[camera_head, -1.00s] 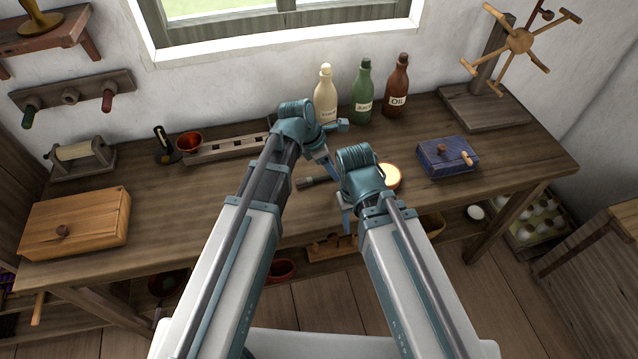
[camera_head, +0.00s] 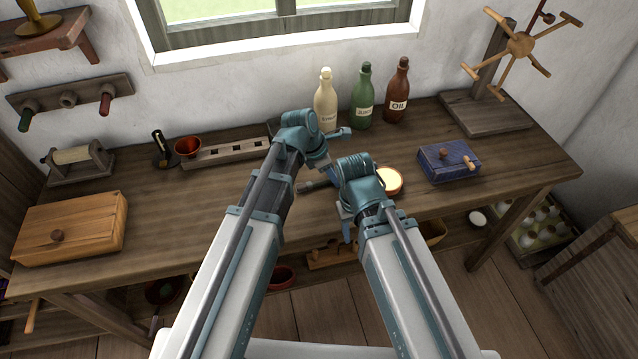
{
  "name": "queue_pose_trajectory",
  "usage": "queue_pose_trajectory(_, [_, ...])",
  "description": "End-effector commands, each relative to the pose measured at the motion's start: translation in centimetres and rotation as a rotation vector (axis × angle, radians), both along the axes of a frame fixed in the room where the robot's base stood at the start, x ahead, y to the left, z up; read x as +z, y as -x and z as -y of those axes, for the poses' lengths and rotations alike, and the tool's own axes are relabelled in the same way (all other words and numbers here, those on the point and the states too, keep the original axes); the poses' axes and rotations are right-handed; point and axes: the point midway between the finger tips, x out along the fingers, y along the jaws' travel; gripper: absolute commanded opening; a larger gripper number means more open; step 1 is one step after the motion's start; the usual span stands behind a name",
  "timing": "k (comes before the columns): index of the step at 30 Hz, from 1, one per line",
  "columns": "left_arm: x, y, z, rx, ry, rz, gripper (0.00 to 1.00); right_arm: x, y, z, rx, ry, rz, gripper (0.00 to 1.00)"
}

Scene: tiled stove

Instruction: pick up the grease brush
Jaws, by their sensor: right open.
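What looks like the grease brush (camera_head: 309,187) lies on the wooden workbench (camera_head: 225,192), with its dark end to the left. The rest of it is hidden behind my grippers. My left gripper (camera_head: 328,166) is just above and behind the brush in the picture. Its jaws are mostly hidden by its own wrist, so I cannot tell if they are open. My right gripper (camera_head: 345,226) is open and points down near the bench's front edge, right of the brush's visible end. I cannot see anything held.
A round tin with pale contents (camera_head: 389,180) stands close right of my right wrist. A blue box (camera_head: 449,163) is further right. Cream (camera_head: 326,102), green (camera_head: 362,100) and brown (camera_head: 397,95) bottles stand behind. A slotted wooden rack (camera_head: 225,152) lies behind left. The bench's left middle is clear.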

Motion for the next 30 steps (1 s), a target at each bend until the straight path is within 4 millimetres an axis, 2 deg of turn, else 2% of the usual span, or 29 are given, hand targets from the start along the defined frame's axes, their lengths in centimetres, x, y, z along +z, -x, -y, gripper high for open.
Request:
queue_pose_trajectory(1, [0.0, 0.0, 0.0, 0.0, 0.0, 0.0, 0.16, 0.0, 0.0, 0.0, 0.0, 0.0, 0.0, 0.5])
queue_pose_trajectory(4, [0.0, 0.0, 0.0, 0.0, 0.0, 0.0, 0.0, 0.0, 0.0, 0.0, 0.0, 0.0, 0.0, 0.5])
queue_pose_trajectory(20, [0.2, 0.0, 0.0, 0.0, 0.0, 0.0, 0.0, 0.2, 0.0, 0.0, 0.0, 0.0, 0.0, 0.5])
queue_pose_trajectory(30, [2.1, -0.2, -1.0, -0.002, 0.0, 0.001, 0.0, 2.1, 0.0, 0.0, 0.0, 0.0, 0.0, 0.5])
